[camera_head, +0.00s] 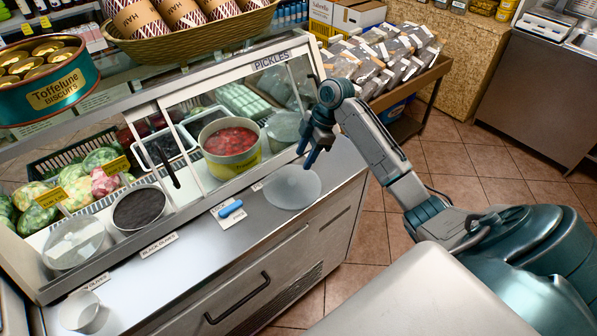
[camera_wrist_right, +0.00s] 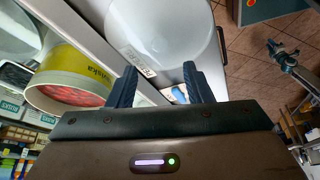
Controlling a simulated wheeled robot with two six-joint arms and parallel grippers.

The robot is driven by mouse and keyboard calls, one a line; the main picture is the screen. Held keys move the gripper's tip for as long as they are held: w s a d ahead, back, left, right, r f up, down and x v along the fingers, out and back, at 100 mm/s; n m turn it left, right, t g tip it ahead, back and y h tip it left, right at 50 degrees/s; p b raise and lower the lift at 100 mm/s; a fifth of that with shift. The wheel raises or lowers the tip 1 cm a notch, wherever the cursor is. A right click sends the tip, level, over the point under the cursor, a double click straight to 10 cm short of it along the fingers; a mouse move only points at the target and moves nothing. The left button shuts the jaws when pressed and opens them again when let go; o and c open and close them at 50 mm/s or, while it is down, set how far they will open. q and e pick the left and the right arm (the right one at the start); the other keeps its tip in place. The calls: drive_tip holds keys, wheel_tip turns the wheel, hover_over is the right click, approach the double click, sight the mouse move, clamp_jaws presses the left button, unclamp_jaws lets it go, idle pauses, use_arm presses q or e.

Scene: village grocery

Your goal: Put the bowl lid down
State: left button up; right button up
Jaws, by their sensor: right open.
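The bowl lid (camera_head: 292,187) is a round, translucent whitish disc. It appears to lie flat on the steel counter ledge (camera_head: 180,262), in front of the pickles case. My right gripper (camera_head: 307,158) is just above and behind the lid's far edge, pointing down, open and empty. In the right wrist view the lid (camera_wrist_right: 160,28) lies just beyond the two open fingertips (camera_wrist_right: 160,72); whether they touch it cannot be told. My left gripper is not in view.
A bowl of red food (camera_head: 232,147) stands inside the glass case behind the ledge. A blue-handled object (camera_head: 231,208) lies left of the lid. A small white cup (camera_head: 80,311) stands at the ledge's near left end. The ledge between is mostly clear.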

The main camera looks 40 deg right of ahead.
drive_tip(key=shift+b+v, duration=0.3)
drive_tip(key=shift+v, duration=1.3)
